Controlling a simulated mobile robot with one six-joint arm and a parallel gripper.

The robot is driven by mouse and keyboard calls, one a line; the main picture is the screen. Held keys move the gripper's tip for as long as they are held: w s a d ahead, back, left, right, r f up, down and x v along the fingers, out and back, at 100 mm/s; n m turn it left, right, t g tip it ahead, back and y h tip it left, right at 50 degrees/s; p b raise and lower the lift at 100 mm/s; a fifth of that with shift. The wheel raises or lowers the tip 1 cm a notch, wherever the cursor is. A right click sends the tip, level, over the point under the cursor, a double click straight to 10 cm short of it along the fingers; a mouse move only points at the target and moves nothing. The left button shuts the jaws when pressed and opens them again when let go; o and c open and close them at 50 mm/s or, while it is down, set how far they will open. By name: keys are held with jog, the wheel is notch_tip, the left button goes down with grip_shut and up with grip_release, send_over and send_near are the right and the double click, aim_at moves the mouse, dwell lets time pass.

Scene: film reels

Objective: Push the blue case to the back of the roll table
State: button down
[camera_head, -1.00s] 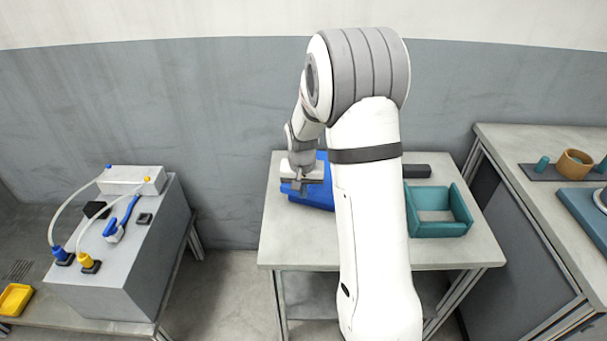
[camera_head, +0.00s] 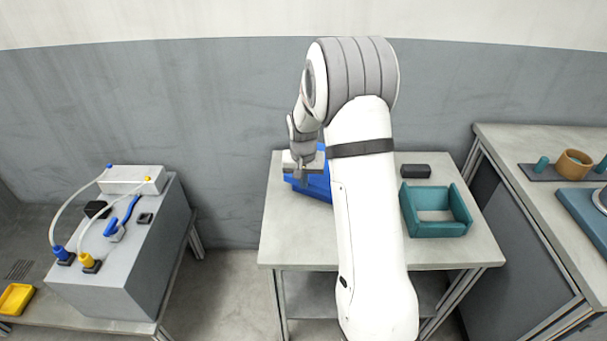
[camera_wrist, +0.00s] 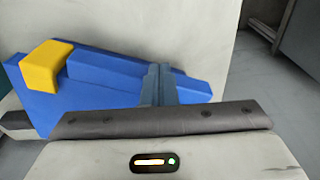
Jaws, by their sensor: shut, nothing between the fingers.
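The blue case (camera_head: 314,186) lies near the back left of the grey roll table (camera_head: 292,238). My arm hides its right part in the head view. In the wrist view the blue case (camera_wrist: 112,72) fills the upper left and carries a yellow block-like part (camera_wrist: 46,64). My gripper (camera_head: 302,178) is at the left end of the case, on its near side in the head view. Its shut fingers (camera_wrist: 158,82) reach to the case's edge in the wrist view. They look close to or touching it; I cannot tell which. Nothing is between the fingers.
A teal open box (camera_head: 436,226) stands right of my arm on the table, with a dark block (camera_head: 415,171) behind it. The table's front left is bare. A bench with a grey unit (camera_head: 120,250) stands left; another table (camera_head: 545,140) stands right.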

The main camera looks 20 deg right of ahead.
jog(key=shift+w+d, duration=0.2)
jog(key=shift+w, duration=0.3)
jog(key=shift+w+d, duration=0.2)
jog(key=shift+w, duration=0.3)
jog(key=s, duration=0.1)
jog(key=s+a, duration=0.1)
jog(key=shift+s+b, duration=0.3)
jog(key=shift+s, duration=0.1)
jog(key=shift+r, duration=0.1)
jog(key=shift+r+p, duration=1.75)
jog(key=shift+r, duration=1.15)
jog(key=shift+a+r, duration=0.1)
jog(key=s+a+r+n, duration=0.2)
jog(key=s+a+r, duration=0.2)
jog(key=s+r, duration=0.9)
jog(key=s+a+r+n+t, duration=0.1)
jog(key=s+a+n, duration=0.1)
jog(key=s, duration=1.4)
jog(key=shift+s, duration=0.4)
